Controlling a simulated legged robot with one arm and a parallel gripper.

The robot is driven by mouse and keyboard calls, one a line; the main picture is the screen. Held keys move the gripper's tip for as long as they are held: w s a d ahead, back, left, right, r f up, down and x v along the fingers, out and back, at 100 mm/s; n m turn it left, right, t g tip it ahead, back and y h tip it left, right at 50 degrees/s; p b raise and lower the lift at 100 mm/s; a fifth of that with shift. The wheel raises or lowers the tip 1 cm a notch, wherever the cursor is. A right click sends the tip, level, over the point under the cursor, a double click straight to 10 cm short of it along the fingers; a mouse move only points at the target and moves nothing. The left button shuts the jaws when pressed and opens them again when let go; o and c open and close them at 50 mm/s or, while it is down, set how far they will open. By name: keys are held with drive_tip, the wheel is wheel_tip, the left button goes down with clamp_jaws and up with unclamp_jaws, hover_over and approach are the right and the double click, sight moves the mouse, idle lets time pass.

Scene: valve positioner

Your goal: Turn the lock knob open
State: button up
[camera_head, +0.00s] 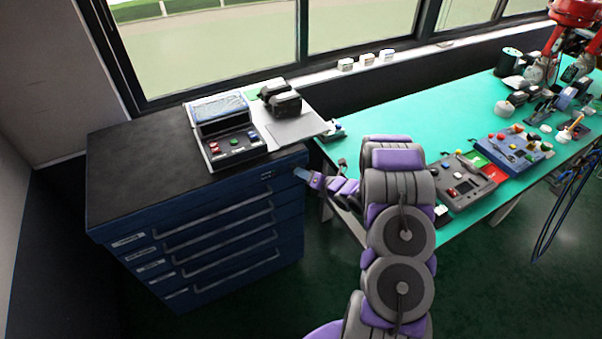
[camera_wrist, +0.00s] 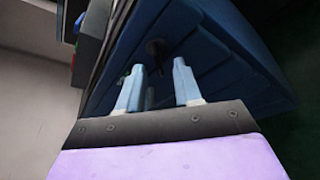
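The knob is not visible there.
The cabinet's black top (camera_head: 145,170) carries a control unit (camera_head: 228,135) and a light panel (camera_head: 292,126). A green workbench (camera_head: 420,115) stands to the right, with a grey control box (camera_head: 467,185) and several small parts on it. Windows are behind. Dark green floor lies below.

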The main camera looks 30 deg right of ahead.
drive_tip(key=shift+x, duration=1.2)
drive_tip(key=shift+r, duration=0.1)
drive_tip(key=shift+c, duration=0.4)
clamp_jaws()
